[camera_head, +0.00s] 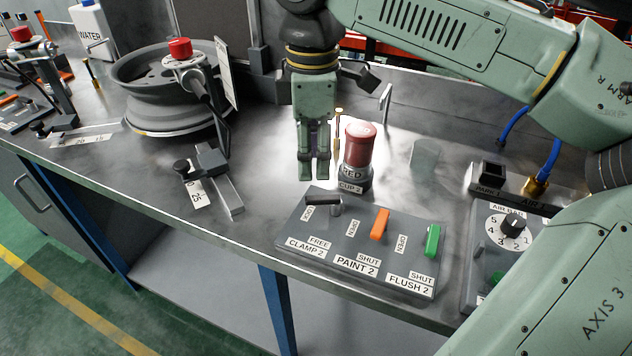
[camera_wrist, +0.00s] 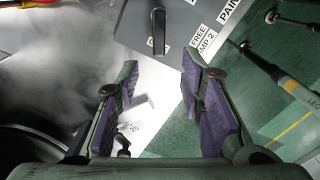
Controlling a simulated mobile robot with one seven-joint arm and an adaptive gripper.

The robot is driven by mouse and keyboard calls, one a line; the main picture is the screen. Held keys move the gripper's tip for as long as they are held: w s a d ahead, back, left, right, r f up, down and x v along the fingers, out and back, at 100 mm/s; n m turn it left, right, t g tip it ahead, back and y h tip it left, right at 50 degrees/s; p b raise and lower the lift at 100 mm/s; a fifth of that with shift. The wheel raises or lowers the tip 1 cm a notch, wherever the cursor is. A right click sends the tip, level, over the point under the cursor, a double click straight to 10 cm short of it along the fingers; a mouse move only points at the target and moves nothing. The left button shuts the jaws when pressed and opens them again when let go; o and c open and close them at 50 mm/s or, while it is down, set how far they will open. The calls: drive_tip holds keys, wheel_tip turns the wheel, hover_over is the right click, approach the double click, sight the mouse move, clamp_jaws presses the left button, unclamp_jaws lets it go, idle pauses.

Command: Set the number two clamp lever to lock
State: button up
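The number two clamp lever (camera_head: 322,200) is a black handle at the left end of the grey panel (camera_head: 357,236). It points left, over the LOCK label (camera_head: 308,212), and away from the FREE label (camera_head: 319,243) at the front. In the wrist view the lever (camera_wrist: 158,30) shows at the top, its end over a partly covered label. My gripper (camera_head: 314,172) hangs above the bench, behind the lever and apart from it. In the wrist view my gripper (camera_wrist: 160,82) is open, with nothing between its fingers.
An orange lever (camera_head: 380,224) and a green lever (camera_head: 432,240) stand to the right on the panel, both toward SHUT. A wheel rim (camera_head: 150,112) and a slide block (camera_head: 219,180) are at left.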

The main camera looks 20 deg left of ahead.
sight(314, 197)
wheel_tip(314, 197, down, 8)
drive_tip(key=shift+w+r, duration=0.1)
idle(0.4)
clamp_jaws()
idle(0.3)
